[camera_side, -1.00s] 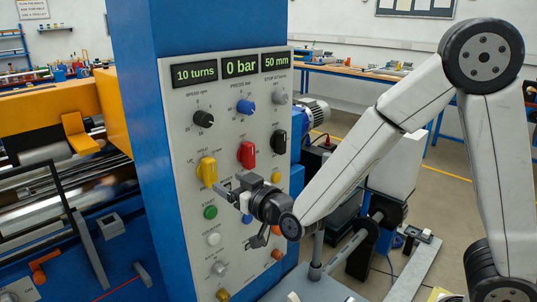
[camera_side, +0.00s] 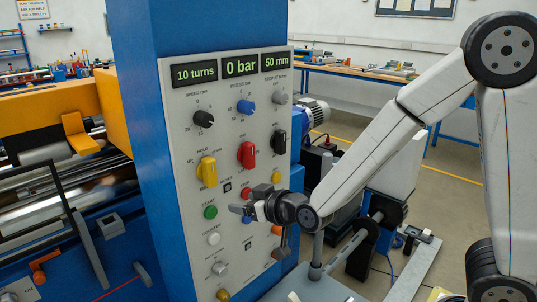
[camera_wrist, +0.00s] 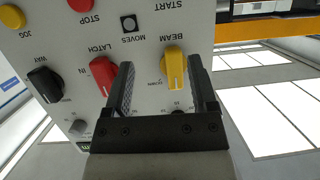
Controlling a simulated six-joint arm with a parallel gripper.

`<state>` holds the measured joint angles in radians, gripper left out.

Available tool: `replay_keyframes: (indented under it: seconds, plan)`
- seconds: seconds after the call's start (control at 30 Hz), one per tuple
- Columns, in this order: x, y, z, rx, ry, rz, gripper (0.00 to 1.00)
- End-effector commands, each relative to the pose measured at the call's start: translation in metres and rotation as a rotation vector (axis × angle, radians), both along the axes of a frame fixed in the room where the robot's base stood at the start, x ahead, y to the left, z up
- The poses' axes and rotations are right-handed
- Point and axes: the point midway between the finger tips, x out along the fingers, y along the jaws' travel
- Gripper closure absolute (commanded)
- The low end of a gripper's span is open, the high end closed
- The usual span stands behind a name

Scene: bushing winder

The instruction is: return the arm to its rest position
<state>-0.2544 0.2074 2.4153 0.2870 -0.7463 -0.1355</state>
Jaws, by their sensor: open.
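My gripper (camera_side: 246,210) is in front of the lower middle of the control panel (camera_side: 188,246), by the column of round buttons. In the wrist view my gripper (camera_wrist: 164,80) has its two fingers apart with nothing held between them. The yellow knob (camera_wrist: 174,68) shows between the fingers in that view, and the red knob (camera_wrist: 103,76) is just left of them. In the side view the yellow knob (camera_side: 207,171) is above my gripper, clear of it. My arm reaches in from the right. No marker of the rest position shows.
The panel stands on a blue column (camera_side: 146,150). The displays (camera_side: 240,67) read 10 turns, 0 bar and 50 mm. The green button (camera_side: 210,212) is close left of the gripper. A machine with a yellow beam (camera_side: 45,108) is at left. Open floor (camera_side: 445,185) shows at right.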

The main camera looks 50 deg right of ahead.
Motion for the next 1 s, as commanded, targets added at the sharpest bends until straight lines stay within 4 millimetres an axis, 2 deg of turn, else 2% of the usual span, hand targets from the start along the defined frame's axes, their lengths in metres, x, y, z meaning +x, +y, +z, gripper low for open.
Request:
replay_keyframes:
  seconds: [0.27, 0.5, 0.8, 1.0]
  plan:
    - [-0.036, -0.024, -0.04, -0.002, 0.319, 0.016, 0.26]
    - [-0.081, -0.047, -0.068, -0.012, 0.601, 0.011, 0.26]
    - [-0.143, -0.073, -0.088, -0.028, 0.913, -0.022, 0.26]
    - [-0.163, -0.081, -0.091, -0.034, 1.009, -0.035, 0.26]
